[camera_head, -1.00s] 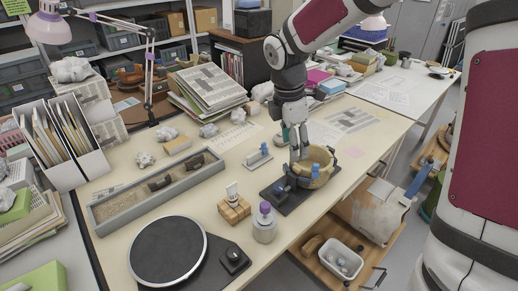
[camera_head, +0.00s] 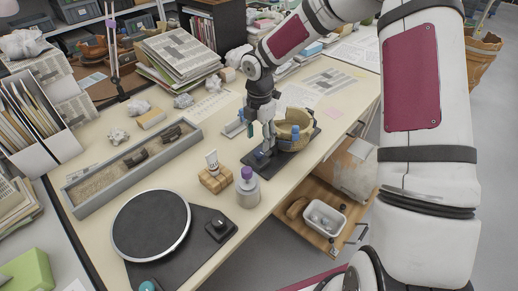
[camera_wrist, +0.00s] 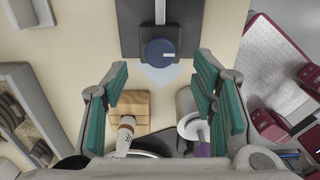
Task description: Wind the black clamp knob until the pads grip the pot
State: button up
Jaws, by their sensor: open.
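The tan pot (camera_head: 290,140) stands in the clamp on a dark base (camera_head: 306,146), with a blue pad (camera_head: 295,132) against or near its wall; I cannot tell whether it touches. The clamp knob (camera_wrist: 160,52) is round and dark blue with a pale mark, at the end of a rod in the wrist view. My gripper (camera_wrist: 160,82) is open and empty. Its teal-padded fingers are spread either side of the knob's line, with the knob just beyond the tips in the picture. In the head view my gripper (camera_head: 262,122) hangs over the knob end, left of the pot.
A wooden block (camera_head: 215,180) holding a small tube and a purple-capped bottle (camera_head: 248,190) stand close to the clamp's near side. A turntable (camera_head: 150,225) is at the front. A long grey tray (camera_head: 130,170) with sherds lies left.

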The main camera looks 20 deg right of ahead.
aim_at(259, 152)
jog(key=shift+f, duration=2.7)
jog(key=shift+c, duration=0.4)
jog(key=c, duration=1.1)
